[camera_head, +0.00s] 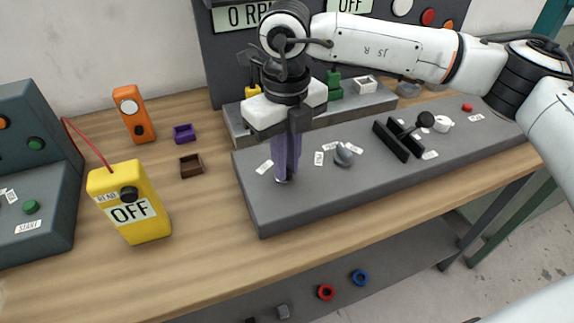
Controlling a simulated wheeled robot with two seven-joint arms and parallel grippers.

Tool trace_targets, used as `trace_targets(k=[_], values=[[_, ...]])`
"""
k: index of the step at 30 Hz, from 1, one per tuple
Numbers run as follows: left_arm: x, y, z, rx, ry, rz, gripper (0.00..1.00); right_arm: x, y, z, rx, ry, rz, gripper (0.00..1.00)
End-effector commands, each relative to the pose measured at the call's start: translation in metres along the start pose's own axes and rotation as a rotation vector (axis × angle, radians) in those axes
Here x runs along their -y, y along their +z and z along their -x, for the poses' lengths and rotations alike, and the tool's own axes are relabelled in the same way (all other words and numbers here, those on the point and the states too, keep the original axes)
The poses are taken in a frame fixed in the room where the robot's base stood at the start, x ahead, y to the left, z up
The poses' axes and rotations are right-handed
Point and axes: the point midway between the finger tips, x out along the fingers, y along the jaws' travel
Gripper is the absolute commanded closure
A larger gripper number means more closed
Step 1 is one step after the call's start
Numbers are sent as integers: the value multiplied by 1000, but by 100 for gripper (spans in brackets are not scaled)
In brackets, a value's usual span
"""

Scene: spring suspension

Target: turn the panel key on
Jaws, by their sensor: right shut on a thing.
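My right gripper (285,176) points straight down at the left part of the low dark grey panel (275,220). Its purple fingers are shut on a small part at the panel's surface, which I take to be the panel key. The fingers hide nearly all of it; only a bit of metal shows at their tips, so I cannot tell which way the key is turned. My left gripper is not in view.
A yellow box (145,225) reading OFF, an orange device (134,117) and a green-buttoned console (30,185) stand left. Bare wood lies along the front.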

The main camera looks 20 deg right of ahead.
Motion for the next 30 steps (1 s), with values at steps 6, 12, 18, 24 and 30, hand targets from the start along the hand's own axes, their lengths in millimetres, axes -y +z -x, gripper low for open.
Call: trace_targets(k=[6, 12, 18, 24, 30], values=[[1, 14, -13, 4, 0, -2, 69, -2, 1, -2, 2, 1, -204, 100], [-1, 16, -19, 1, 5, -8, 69, -3, 1, -1, 2, 1, -392, 100], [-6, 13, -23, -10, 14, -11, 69, -4, 2, 0, 3, 1, -558, 100], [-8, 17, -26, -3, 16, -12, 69, -5, 3, 1, 3, 2, -684, 100], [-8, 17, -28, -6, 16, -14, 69, -5, 3, 2, 3, 2, -760, 100]])
